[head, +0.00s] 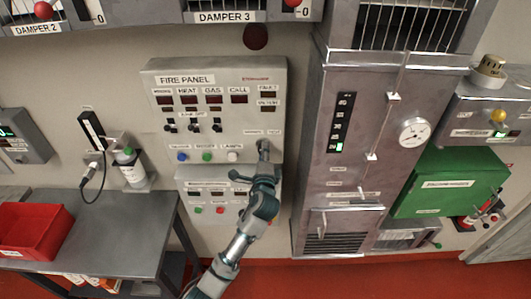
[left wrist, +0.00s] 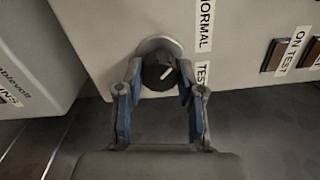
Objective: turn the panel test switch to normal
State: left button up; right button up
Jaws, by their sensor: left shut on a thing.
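The fire panel (head: 215,105) is a grey box on the wall in the head view. My left gripper (head: 263,158) reaches up to its lower right corner and covers much of the switch there. In the left wrist view the panel test switch (left wrist: 158,77) is a round dark knob with a white pointer line on a grey round base. The NORMAL label (left wrist: 204,22) and the TEST label (left wrist: 202,75) are beside it. The pointer slants between them. My left gripper also shows in the left wrist view (left wrist: 158,88), with its blue fingers shut on the knob's two sides. My right gripper is not in view.
A second panel (head: 205,188) with small buttons is just below the fire panel, partly behind my left arm. A tall grey cabinet (head: 345,130) stands close on the right. A grey table (head: 110,215) with a red tray (head: 35,225) is at the left.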

pick_arm(q)
jog(key=shift+f, duration=0.1)
jog(key=o, duration=1.2)
jog(key=shift+a, duration=0.1)
jog(key=shift+c, duration=0.2)
jog(key=shift+s+a, duration=0.1)
jog(key=s, duration=1.2)
jog(key=shift+w+f, duration=0.1)
